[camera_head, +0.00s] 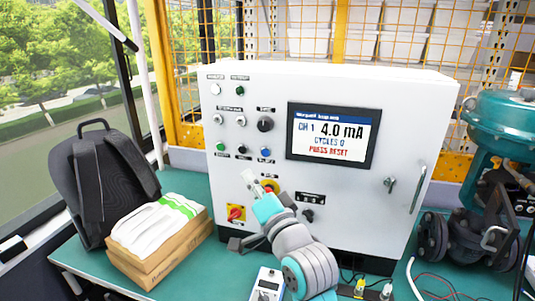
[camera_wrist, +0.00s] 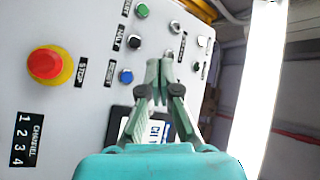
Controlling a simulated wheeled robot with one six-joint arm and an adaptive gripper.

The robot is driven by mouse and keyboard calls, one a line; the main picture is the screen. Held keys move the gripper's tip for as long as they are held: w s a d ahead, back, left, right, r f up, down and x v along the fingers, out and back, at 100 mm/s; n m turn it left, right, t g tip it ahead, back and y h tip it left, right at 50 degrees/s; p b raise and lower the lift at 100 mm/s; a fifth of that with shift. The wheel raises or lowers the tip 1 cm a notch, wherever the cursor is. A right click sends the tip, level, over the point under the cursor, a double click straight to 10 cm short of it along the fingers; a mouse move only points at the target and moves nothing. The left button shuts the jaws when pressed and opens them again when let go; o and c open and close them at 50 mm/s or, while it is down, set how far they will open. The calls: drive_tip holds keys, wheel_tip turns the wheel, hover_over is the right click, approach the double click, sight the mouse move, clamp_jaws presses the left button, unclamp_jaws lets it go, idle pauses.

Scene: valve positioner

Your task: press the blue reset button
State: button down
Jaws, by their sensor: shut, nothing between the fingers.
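The blue reset button (camera_head: 265,152) is at the right end of a lower row of buttons on the white control box. It also shows in the wrist view (camera_wrist: 126,76), left of my fingertips. My gripper (camera_head: 251,178) is shut and empty, below and slightly left of the blue button in the head view. In the wrist view the closed fingertips (camera_wrist: 159,66) point at the panel, apart from the blue button in the picture. Their distance from the panel is hard to tell. The display (camera_head: 332,137) reads CH 1, 4.0 mA, CYCLES 0, PRESS RESET.
A green button (camera_head: 220,147) and a black button (camera_head: 241,149) share the blue button's row. A red stop button (camera_wrist: 50,66) on yellow lies below, partly hidden by my gripper in the head view. A red rotary switch (camera_head: 236,213) is lower left. A teal valve (camera_head: 500,135) stands right.

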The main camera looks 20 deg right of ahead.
idle(0.3)
drive_tip(key=shift+w+d, duration=0.85)
drive_tip(key=shift+w, duration=0.35)
drive_tip(key=shift+w+d, duration=0.85)
drive_tip(key=shift+w, duration=0.35)
drive_tip(key=shift+w+d, duration=0.85)
drive_tip(key=shift+w, duration=0.35)
drive_tip(key=shift+w+d, duration=0.1)
drive_tip(key=shift+w+d, duration=0.2)
drive_tip(key=shift+w+d, duration=0.2)
drive_tip(key=shift+w, duration=0.1)
drive_tip(key=shift+s+a, duration=0.5)
drive_tip(key=shift+s, duration=0.15)
drive_tip(key=shift+s+a, duration=0.75)
drive_tip(key=shift+s, duration=0.25)
drive_tip(key=shift+s+a, duration=0.7)
drive_tip(key=shift+s, duration=0.3)
